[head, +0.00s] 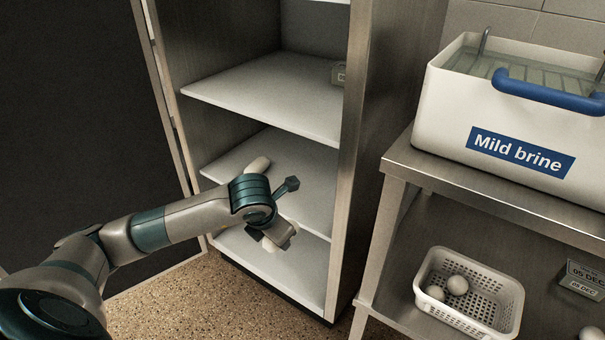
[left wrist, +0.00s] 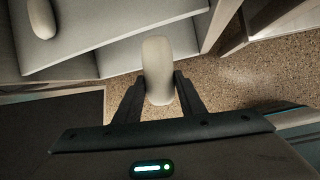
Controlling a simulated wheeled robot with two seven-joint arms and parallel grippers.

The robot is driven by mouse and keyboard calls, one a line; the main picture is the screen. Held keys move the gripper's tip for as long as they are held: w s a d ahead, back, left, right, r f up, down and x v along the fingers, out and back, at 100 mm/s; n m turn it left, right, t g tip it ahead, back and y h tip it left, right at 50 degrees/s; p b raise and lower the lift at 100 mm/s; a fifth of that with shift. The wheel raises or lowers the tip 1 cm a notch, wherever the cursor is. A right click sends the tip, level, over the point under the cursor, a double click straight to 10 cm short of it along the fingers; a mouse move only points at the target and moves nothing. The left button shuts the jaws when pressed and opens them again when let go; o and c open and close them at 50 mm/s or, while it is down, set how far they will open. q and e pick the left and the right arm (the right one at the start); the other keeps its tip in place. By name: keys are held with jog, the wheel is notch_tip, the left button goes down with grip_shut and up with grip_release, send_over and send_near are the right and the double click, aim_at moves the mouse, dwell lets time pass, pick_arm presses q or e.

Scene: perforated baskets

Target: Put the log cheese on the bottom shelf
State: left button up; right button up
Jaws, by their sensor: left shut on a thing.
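My left gripper (head: 280,238) is in front of the open cabinet, around the height of its lower shelves. In the left wrist view, the gripper (left wrist: 160,88) is shut on a white log cheese (left wrist: 157,62), whose far end points towards the shelves. In the head view the held cheese is mostly hidden by the gripper. The bottom shelf (head: 302,278) is pale, and the part I see is bare. A second white log (head: 257,165) lies on the shelf above it and also shows in the left wrist view (left wrist: 42,18). My right gripper is not in view.
The cabinet's open door (head: 70,120) stands on the left. A steel table (head: 400,160) on the right carries a "Mild brine" tank (head: 450,95). Its lower level holds a perforated basket (head: 512,305) with white balls and a date sign (head: 582,280).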

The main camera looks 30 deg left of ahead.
pick_arm(q)
jog(key=shift+w+a+f+n, duration=0.25)
jog(key=shift+a+f+n, duration=0.15)
jog(key=shift+f, duration=0.1)
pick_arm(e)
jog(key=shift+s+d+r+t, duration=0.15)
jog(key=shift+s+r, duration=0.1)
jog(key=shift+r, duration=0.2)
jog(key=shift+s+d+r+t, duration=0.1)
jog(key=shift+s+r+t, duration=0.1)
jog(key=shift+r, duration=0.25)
